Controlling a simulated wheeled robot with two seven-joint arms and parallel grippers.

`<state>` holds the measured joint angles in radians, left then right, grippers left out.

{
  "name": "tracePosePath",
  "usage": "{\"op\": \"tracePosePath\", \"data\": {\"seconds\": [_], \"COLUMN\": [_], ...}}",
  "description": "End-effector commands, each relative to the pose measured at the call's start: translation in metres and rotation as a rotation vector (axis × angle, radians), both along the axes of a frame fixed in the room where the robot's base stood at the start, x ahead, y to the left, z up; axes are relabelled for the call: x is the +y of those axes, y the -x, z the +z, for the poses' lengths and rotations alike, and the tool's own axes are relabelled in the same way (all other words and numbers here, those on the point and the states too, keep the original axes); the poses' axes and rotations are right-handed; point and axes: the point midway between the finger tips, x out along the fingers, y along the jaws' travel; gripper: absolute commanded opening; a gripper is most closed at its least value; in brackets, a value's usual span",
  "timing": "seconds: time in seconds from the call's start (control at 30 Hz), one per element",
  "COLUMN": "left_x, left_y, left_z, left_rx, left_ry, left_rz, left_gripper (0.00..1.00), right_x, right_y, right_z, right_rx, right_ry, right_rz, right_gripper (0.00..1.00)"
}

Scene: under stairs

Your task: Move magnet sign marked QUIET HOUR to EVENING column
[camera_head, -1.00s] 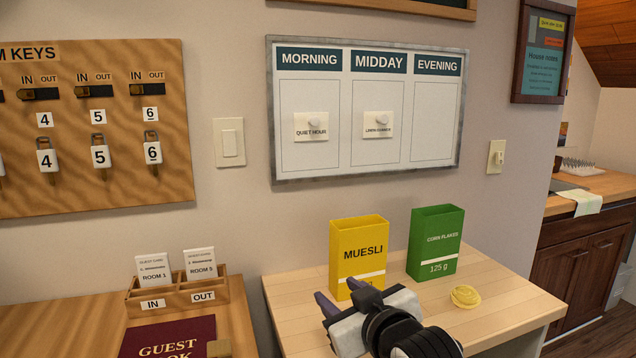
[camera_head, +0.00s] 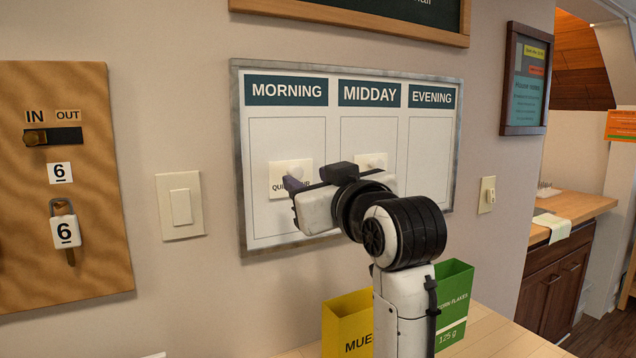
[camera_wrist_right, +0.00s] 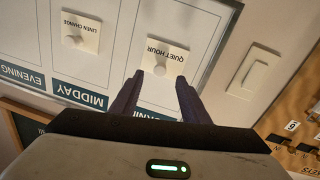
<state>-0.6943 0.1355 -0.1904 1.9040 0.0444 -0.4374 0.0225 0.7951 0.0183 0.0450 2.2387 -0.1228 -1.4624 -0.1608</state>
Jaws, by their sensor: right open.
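The QUIET HOUR magnet sign (camera_head: 284,177) is a cream plate with a round knob, on the MORNING column of the whiteboard (camera_head: 290,222). My right gripper (camera_head: 316,178) is in front of it and hides part of its text. In the right wrist view the open fingers (camera_wrist_right: 160,95) point at the QUIET HOUR sign (camera_wrist_right: 168,52), with its knob (camera_wrist_right: 160,70) between the tips; contact cannot be told. The EVENING column (camera_head: 428,155) is bare where it shows. My left gripper is out of view.
The LINEN CHANGE sign (camera_wrist_right: 82,33) hangs in the MIDDAY column; my gripper partly covers it in the head view. A light switch (camera_head: 181,206) and key board (camera_head: 95,180) are at left. A yellow MUESLI box (camera_head: 347,318) and green CORN FLAKES box (camera_head: 453,300) stand below.

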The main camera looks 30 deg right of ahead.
Motion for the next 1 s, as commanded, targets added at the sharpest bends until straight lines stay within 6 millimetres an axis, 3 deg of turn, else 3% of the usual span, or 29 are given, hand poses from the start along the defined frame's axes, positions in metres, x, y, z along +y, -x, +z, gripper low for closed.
{"op": "tracePosePath", "data": {"seconds": [0.1,0.3,0.67,0.93,0.97,1.0], "left_x": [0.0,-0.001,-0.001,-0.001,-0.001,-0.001], "left_y": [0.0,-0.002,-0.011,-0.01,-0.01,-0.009], "left_z": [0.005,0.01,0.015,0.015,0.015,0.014], "left_rx": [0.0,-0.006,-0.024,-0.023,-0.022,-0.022], "left_ry": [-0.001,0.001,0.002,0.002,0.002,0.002], "left_rz": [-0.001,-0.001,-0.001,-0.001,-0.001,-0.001], "left_gripper": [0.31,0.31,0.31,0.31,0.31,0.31], "right_x": [-0.004,-0.007,-0.008,-0.008,-0.008,-0.008], "right_y": [-0.02,-0.042,-0.047,-0.047,-0.047,-0.047], "right_z": [0.001,0.001,0.0,0.0,0.0,0.0], "right_rx": [0.003,0.001,-0.001,0.0,0.0,0.0], "right_ry": [0.0,0.0,0.0,0.0,0.0,0.0], "right_rz": [0.0,0.0,0.0,0.0,0.0,0.0], "right_gripper": [0.42,0.42,0.42,0.0,0.0,0.12]}}
